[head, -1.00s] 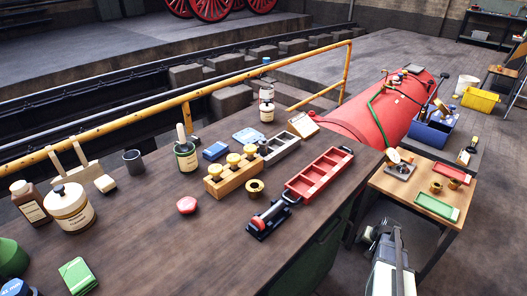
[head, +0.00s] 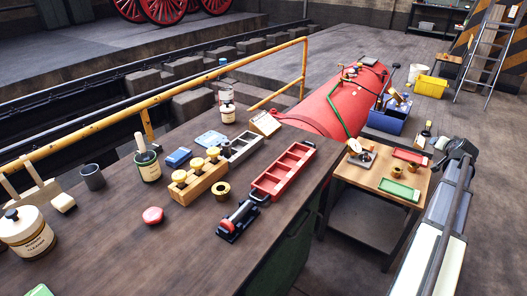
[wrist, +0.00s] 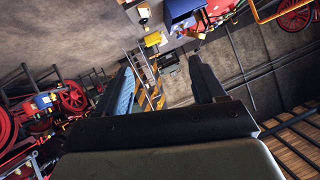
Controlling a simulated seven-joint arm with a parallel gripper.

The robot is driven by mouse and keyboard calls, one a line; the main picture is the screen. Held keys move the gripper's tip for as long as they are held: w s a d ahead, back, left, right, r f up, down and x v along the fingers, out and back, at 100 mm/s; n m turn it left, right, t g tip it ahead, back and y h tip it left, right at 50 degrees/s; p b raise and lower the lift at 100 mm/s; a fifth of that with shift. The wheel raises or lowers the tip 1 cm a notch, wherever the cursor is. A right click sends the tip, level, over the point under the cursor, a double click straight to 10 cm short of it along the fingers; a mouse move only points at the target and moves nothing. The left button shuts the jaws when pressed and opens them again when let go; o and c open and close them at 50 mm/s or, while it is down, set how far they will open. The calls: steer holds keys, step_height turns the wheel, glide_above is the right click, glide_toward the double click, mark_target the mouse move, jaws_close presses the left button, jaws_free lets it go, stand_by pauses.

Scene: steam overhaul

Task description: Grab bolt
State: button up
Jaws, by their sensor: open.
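I cannot pick out a bolt for certain in either view. A wooden block (head: 196,185) on the workbench holds three brass-topped pieces (head: 196,163) upright. A brass ring-like piece (head: 222,191) lies beside it. A red compartment tray (head: 284,172) stands to the right; no contents can be made out in it. My gripper (wrist: 166,78) shows in the wrist view with two fingers wide apart and nothing between them. It points across the room, away from the bench top. In the head view my arm is at the right, and its fingers cannot be made out.
The dark workbench (head: 110,240) also carries a grey tray (head: 243,148), jars and a red button-like object (head: 153,215). A small wooden table (head: 362,178) with a green tray (head: 399,190) stands right of it. A yellow railing (head: 225,70) runs behind.

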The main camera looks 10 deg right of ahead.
step_height(320, 180, up, 6)
steer(key=w+n, duration=0.1)
steer(key=w, duration=0.1)
steer(key=w+a+r+n+y, duration=0.1)
steer(key=w+a+n+y, duration=0.15)
steer(key=w+a, duration=0.45)
steer(key=w+a+r+n+y, duration=0.15)
steer(key=w+a+n, duration=0.25)
steer(key=a, duration=0.6)
steer(key=n+g+y, duration=0.7)
steer(key=n+g, duration=0.3)
steer(key=n, duration=0.8)
glide_toward(227, 141)
steer(key=x, duration=0.3)
steer(key=s+x, duration=0.1)
steer(key=x, duration=0.1)
steer(key=shift+f, duration=0.25)
steer(key=shift+t, duration=0.3)
steer(key=shift+w+x, duration=0.2)
steer(key=shift+x, duration=1.1)
steer(key=shift+w+x, duration=0.15)
steer(key=shift+x, duration=1.2)
steer(key=shift+a+r, duration=0.1)
jaws_close()
